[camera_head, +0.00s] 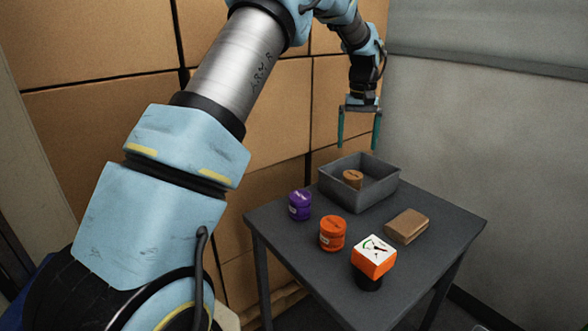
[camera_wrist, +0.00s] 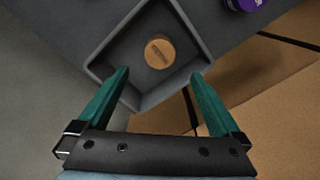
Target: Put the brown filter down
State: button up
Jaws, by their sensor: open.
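The brown filter (camera_head: 353,178) is a short round brown canister inside the grey open bin on the table. In the wrist view the filter (camera_wrist: 159,53) shows its round top, lying on the bin floor with clear space around it. The bin (camera_head: 382,188) also shows in the wrist view (camera_wrist: 192,36). My gripper (camera_head: 359,143) is above the bin's back edge, pointing down, with its two teal fingers wide apart and empty. In the wrist view my gripper (camera_wrist: 160,78) is apart from the filter.
On the dark grey table (camera_head: 300,245) stand a purple canister (camera_head: 300,204), an orange canister (camera_head: 332,233) and an orange-and-white box-shaped gauge (camera_head: 374,256) on a black base. A brown block (camera_head: 406,226) lies at the right. Brown panels (camera_head: 100,120) stand behind the table.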

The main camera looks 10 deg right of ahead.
jog(key=s+a+n, duration=0.1)
jog(key=s+a, duration=0.1)
jog(key=a, duration=0.9)
jog(key=s+a, duration=0.2)
jog(key=a, duration=0.9)
jog(key=s+a+f+n+t, duration=0.1)
jog(key=s+a+f, duration=0.1)
jog(key=s+a, duration=1.3)
jog(key=shift+s+a+f+t, duration=0.2)
jog(key=shift+a+f+t, duration=0.1)
jog(key=shift+f, duration=0.1)
